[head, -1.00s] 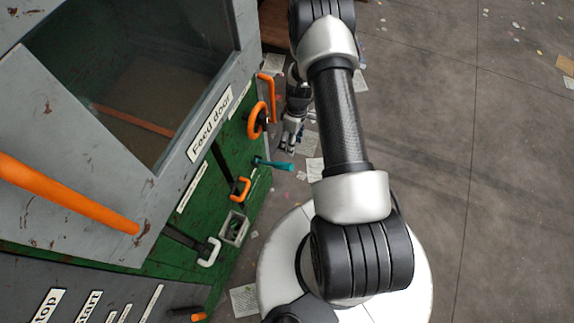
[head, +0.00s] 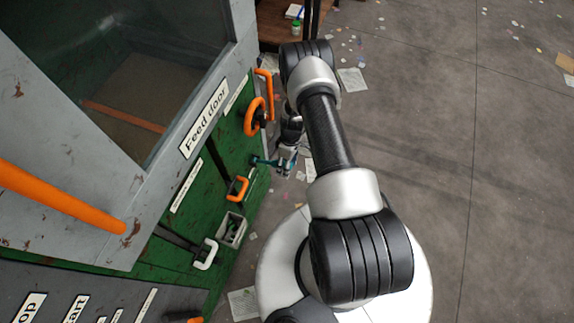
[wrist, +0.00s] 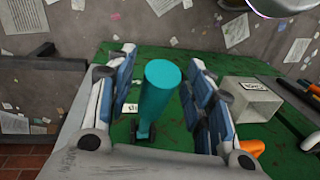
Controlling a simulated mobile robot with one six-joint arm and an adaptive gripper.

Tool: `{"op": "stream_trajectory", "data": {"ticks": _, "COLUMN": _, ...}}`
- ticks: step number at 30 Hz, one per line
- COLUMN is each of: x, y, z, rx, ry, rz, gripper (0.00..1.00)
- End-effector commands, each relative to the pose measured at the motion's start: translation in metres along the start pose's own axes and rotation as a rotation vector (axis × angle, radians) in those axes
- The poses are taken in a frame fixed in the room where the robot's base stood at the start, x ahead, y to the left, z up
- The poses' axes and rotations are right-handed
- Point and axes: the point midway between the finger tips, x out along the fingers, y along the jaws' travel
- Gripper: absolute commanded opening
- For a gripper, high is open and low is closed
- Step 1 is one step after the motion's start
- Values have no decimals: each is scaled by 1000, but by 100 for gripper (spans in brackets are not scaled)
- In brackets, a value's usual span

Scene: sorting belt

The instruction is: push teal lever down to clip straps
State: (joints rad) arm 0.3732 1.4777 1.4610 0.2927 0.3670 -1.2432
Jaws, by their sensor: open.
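The teal lever (head: 268,162) sticks out from the green machine panel (head: 222,150) in the head view. In the wrist view the teal lever (wrist: 161,100) stands between the two fingers of my gripper (wrist: 160,95), with a gap to the finger pads on both sides. My gripper is open around the lever. In the head view my gripper (head: 287,160) is at the lever's outer end, and the lever's tip is partly hidden by it. No straps can be made out.
An orange handwheel (head: 255,117) and an orange handle (head: 265,86) are above the lever. Below it are a smaller orange handle (head: 238,188), a grey box (head: 232,230) and a white handle (head: 206,254). The floor to the right is open, with scattered papers.

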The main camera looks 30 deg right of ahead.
Motion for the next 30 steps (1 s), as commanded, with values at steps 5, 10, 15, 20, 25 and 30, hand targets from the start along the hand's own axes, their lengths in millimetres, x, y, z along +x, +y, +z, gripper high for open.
{"op": "stream_trajectory", "data": {"ticks": 5, "x": 0, "y": 0, "z": 0, "rx": 0, "ry": 0, "rz": 0, "gripper": 47}}
{"op": "stream_trajectory", "data": {"ticks": 10, "x": 0, "y": 0, "z": 0, "rx": 0, "ry": 0, "rz": 0, "gripper": 36}}
{"op": "stream_trajectory", "data": {"ticks": 15, "x": -1, "y": 0, "z": 0, "rx": 0, "ry": 0, "rz": 0, "gripper": 24}}
{"op": "stream_trajectory", "data": {"ticks": 20, "x": -1, "y": 0, "z": 0, "rx": 0, "ry": 0, "rz": 0, "gripper": 14}}
{"op": "stream_trajectory", "data": {"ticks": 25, "x": -1, "y": 0, "z": 0, "rx": 0, "ry": 0, "rz": 0, "gripper": 2}}
{"op": "stream_trajectory", "data": {"ticks": 30, "x": -1, "y": 0, "z": 0, "rx": 0, "ry": 0, "rz": 0, "gripper": 0}}
